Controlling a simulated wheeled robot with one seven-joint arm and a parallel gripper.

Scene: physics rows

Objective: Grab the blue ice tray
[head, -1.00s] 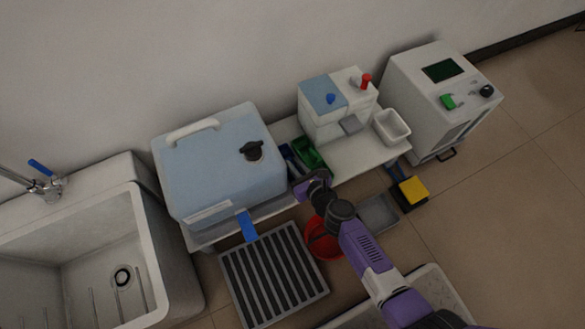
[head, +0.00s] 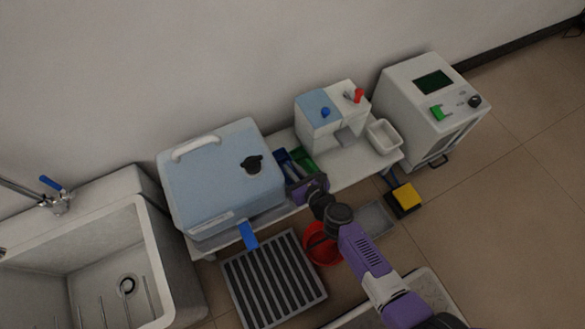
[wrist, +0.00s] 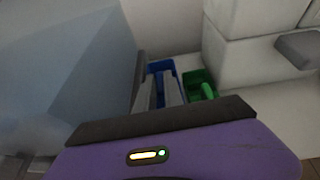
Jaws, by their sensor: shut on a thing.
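The blue ice tray (head: 283,156) is a small open blue bin on the white bench, right of the large light-blue machine. It also shows in the wrist view (wrist: 160,66), just beyond my fingers. The exact contact is partly hidden by the fingers. In the head view my purple gripper (head: 303,184) covers the tray's near side. The tray looks to be still at bench level.
A green bin (head: 306,160) stands close right of the blue tray. The light-blue machine (head: 215,185) rises close on the left, a blue-and-white dispenser (head: 325,115) behind right. A white tub (head: 383,137) sits farther right. A red bucket (head: 322,246) and grate (head: 272,280) lie below.

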